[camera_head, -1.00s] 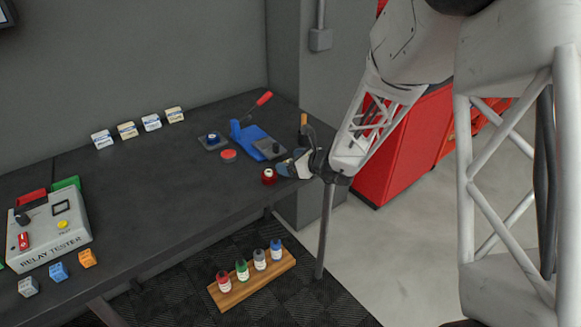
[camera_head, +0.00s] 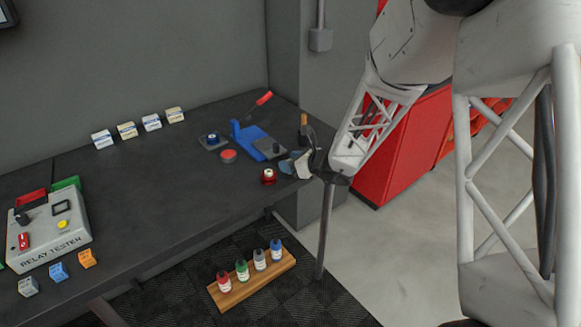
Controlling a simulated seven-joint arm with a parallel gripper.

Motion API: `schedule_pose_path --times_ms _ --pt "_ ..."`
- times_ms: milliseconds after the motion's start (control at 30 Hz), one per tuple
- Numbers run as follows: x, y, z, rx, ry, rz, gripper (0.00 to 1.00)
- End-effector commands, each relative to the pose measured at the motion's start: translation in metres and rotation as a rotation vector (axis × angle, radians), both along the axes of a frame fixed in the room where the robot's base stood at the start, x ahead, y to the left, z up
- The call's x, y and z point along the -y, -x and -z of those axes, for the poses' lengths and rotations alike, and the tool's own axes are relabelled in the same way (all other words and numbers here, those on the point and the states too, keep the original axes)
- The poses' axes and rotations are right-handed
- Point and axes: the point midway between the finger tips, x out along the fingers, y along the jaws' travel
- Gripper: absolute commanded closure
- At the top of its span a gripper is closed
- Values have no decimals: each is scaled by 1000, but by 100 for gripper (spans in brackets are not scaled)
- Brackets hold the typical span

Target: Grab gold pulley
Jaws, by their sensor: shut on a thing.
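My gripper (camera_head: 295,163) is at the right end of the dark workbench (camera_head: 165,205), seen from behind and partly covered by my own wrist. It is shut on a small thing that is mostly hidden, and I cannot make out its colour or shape. No gold pulley can be clearly picked out in this view. A small red round part (camera_head: 268,177) with a pale top sits on the bench just left of the gripper, apart from it.
A relay tester (camera_head: 48,228) stands at the left. Small boxes line the back. A bottle rack (camera_head: 252,280) is below the front edge. Mid-bench is clear.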

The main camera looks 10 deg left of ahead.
Motion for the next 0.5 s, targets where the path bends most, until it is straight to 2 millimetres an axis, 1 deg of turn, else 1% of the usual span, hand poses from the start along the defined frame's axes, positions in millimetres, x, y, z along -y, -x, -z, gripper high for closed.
schedule_pose_path --times_ms 300,500 --pt "0 0 -2 0 0 0 75" --pt "0 0 -11 2 0 -1 75"
